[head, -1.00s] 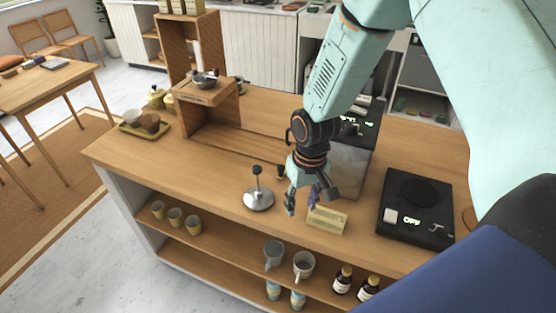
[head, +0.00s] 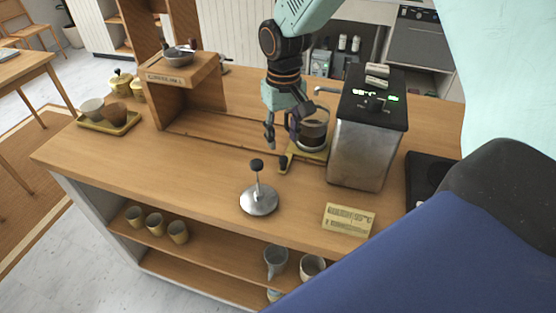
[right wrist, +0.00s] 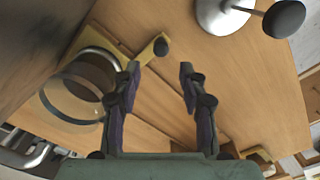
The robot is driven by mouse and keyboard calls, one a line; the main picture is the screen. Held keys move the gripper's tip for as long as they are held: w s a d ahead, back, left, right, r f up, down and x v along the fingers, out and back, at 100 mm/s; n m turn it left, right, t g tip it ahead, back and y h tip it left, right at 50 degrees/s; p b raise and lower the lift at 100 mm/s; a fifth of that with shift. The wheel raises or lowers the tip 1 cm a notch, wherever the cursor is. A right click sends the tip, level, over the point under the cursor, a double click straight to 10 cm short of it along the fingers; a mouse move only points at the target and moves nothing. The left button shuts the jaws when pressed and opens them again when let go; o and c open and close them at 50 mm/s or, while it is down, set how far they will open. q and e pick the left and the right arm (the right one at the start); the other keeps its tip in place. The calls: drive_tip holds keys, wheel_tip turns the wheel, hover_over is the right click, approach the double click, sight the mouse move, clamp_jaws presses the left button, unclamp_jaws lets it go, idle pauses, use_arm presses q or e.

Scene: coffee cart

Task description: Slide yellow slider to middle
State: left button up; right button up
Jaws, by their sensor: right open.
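The yellow slider (head: 308,155) is a flat yellow piece on the wooden counter, left of the steel coffee machine. It has a short arm with a black knob (head: 283,161) and a clear glass vessel (head: 314,130) on it. In the right wrist view the yellow slider (right wrist: 140,57) lies at upper left, its knob just beyond the fingertips. My right gripper (head: 282,138) points down above the counter, close to the knob. Its fingers (right wrist: 160,72) are apart with nothing between them. I cannot tell whether it touches the slider. My left gripper is out of view.
A silver tamper (head: 259,200) stands upright in front, and a yellow label block (head: 348,219) lies to its right. The coffee machine (head: 362,150) stands close at right. A wooden stand (head: 183,95) is at left. A long groove runs along the counter between stand and slider.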

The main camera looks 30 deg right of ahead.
sight(284, 158)
drive_tip(key=shift+s+a+f, duration=0.1)
drive_tip(key=shift+s+f, duration=0.3)
drive_tip(key=shift+f, duration=0.2)
drive_tip(key=shift+s+a+f, duration=0.1)
drive_tip(key=shift+s+f, duration=0.25)
drive_tip(key=shift+f, duration=0.2)
drive_tip(key=f, duration=0.5)
drive_tip(key=shift+w+d, duration=0.2)
drive_tip(key=shift+w, duration=0.2)
drive_tip(key=shift+s+a+r, duration=0.15)
drive_tip(key=shift+s+r, duration=0.1)
drive_tip(key=shift+s, duration=0.15)
drive_tip(key=shift+w+f, duration=0.3)
drive_tip(key=shift+w, duration=0.1)
drive_tip(key=c, duration=0.4)
drive_tip(key=shift+s+r, duration=0.1)
drive_tip(key=shift+s, duration=0.05)
clamp_jaws()
